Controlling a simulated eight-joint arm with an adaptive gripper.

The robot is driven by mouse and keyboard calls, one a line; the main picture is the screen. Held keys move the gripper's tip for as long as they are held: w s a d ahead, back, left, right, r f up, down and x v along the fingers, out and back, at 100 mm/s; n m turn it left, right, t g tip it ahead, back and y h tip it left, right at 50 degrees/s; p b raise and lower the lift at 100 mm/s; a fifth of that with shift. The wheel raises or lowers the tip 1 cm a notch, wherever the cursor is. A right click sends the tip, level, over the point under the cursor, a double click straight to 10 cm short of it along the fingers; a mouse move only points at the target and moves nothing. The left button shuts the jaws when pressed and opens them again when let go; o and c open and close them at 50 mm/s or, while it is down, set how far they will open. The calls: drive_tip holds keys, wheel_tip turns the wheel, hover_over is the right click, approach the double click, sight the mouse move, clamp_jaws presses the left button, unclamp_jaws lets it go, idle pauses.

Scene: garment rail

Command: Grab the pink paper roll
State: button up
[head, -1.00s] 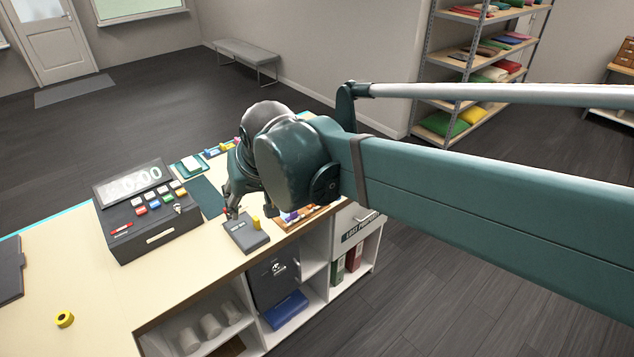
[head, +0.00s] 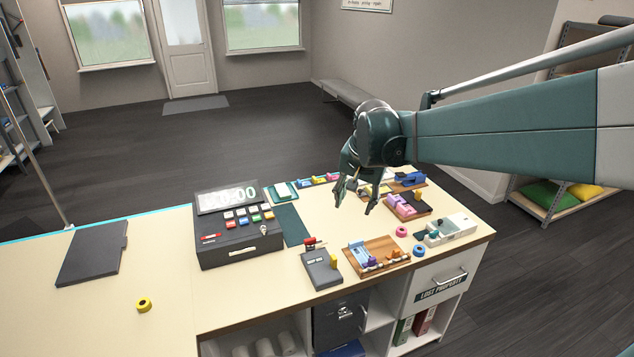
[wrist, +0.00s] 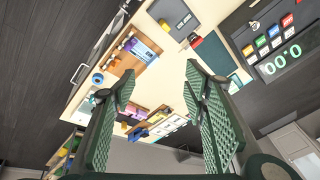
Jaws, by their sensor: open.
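The pink paper roll (head: 401,231) is a small ring on the right part of the counter, beside a blue roll (head: 419,250). In the head view my gripper (head: 355,203) is open and empty above the counter, pointing down, to the left of the pink roll and apart from it. In the wrist view the open jaws (wrist: 160,80) frame counter top with nothing between them. The blue roll (wrist: 97,78) shows there left of the left finger. I cannot make out the pink roll in that view; the finger may hide it.
The cash register (head: 238,235) and card terminal (head: 321,270) stand left of the rolls. A wooden tray (head: 376,262), a pink tape dispenser (head: 402,205) and a white box (head: 452,228) surround them closely. A yellow roll (head: 143,304) lies far left on clear counter.

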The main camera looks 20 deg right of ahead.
drive_tip(key=w+d+f+m, duration=0.2)
drive_tip(key=w+d+f, duration=0.1)
drive_tip(key=w+d, duration=0.3)
drive_tip(key=m+g+y, duration=0.1)
drive_tip(key=m+g, duration=0.3)
drive_tip(key=m, duration=0.5)
hover_over(402, 229)
wheel_tip(402, 229, down, 21)
drive_tip(key=shift+a, duration=0.1)
drive_tip(key=shift+f, duration=1.25)
drive_tip(key=shift+f, duration=0.1)
drive_tip(key=shift+f+p, duration=0.35)
drive_tip(key=shift+f, duration=2.15)
